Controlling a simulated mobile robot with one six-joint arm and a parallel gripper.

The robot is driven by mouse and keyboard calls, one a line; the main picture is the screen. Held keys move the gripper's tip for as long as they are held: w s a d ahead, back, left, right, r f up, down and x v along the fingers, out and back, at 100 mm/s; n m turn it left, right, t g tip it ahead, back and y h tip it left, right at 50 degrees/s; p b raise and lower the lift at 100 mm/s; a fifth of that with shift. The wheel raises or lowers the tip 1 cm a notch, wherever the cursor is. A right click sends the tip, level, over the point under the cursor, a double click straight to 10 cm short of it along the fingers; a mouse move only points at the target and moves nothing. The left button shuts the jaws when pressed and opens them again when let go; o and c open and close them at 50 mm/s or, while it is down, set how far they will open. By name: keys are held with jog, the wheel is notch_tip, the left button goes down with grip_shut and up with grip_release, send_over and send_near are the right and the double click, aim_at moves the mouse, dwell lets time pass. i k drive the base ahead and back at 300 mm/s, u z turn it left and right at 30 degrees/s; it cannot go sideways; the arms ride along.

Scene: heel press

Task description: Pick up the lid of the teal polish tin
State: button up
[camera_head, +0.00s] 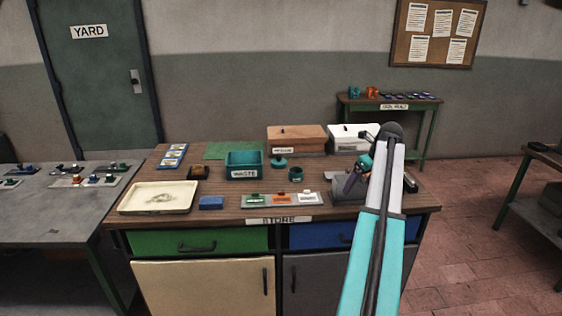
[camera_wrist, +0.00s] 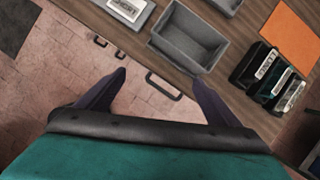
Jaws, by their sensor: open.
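A small teal tin (camera_head: 295,174) stands on the wooden bench top, right of the middle in the head view. A low teal piece with a small knob on top (camera_head: 279,162) sits just behind and left of it, and looks like the lid, apart from the tin. My gripper (camera_head: 352,182) is to the right of both, above the bench's right part, with dark purple fingers. In the wrist view my gripper (camera_wrist: 159,80) is open with nothing between its fingers. Neither the tin nor the lid shows in the wrist view.
A teal WASTE bin (camera_head: 243,166) stands left of the lid. A brown box (camera_head: 296,138) and a white box (camera_head: 350,137) stand behind. Labelled blocks (camera_head: 281,199) lie in front. A grey open bin (camera_wrist: 188,42) lies beyond my fingers in the wrist view.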

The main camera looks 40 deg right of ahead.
aim_at(279, 163)
jog(key=i, duration=1.65)
jog(key=u, duration=0.05)
